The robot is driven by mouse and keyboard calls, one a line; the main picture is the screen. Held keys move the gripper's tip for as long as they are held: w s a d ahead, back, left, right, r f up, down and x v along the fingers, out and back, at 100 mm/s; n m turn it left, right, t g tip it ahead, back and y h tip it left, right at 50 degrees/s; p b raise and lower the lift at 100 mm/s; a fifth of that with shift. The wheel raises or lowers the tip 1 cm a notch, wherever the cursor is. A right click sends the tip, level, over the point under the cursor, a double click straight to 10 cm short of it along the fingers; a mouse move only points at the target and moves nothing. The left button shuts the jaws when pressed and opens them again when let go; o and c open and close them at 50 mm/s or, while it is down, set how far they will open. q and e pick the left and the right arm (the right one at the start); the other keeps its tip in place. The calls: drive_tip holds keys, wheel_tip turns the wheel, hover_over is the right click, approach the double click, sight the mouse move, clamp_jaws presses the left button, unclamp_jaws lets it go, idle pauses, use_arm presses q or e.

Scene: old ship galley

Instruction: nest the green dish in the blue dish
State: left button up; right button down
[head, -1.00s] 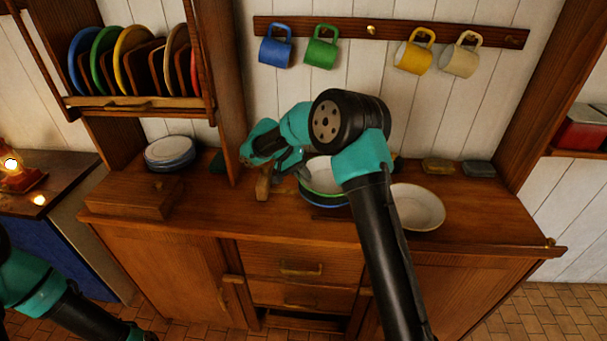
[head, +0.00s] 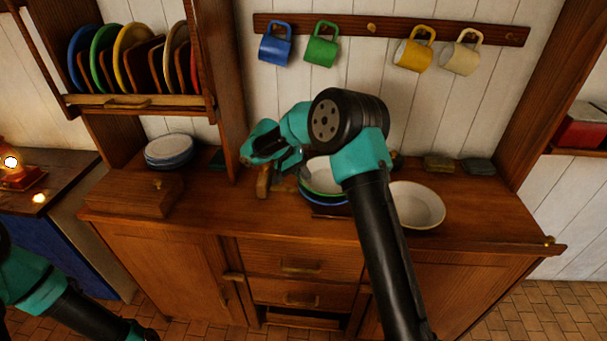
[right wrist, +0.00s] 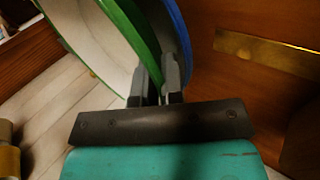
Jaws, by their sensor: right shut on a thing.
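The green dish (head: 322,178), pale inside with a green rim, is at the middle of the counter in the head view, partly behind my right arm. In the right wrist view the green dish (right wrist: 85,40) is tilted in the picture. My right gripper (right wrist: 156,82) is shut on its rim. The blue dish (head: 322,201) shows as a blue rim just below the green one; in the right wrist view the blue dish (right wrist: 178,35) lies close behind it. I cannot tell whether they touch. My left arm enters at lower left, its gripper out of view.
A cream bowl (head: 418,206) stands right of the dishes. A small wooden object (head: 263,182) stands left of them. A wooden box (head: 135,193) and stacked plates (head: 169,150) are farther left. Mugs hang above.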

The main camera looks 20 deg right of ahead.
drive_tip(key=shift+f, duration=0.15)
drive_tip(key=c, duration=1.2)
unclamp_jaws()
drive_tip(key=shift+o, duration=0.2)
drive_tip(key=shift+f, duration=0.1)
drive_tip(key=shift+r, duration=0.2)
drive_tip(key=shift+r, duration=3.85)
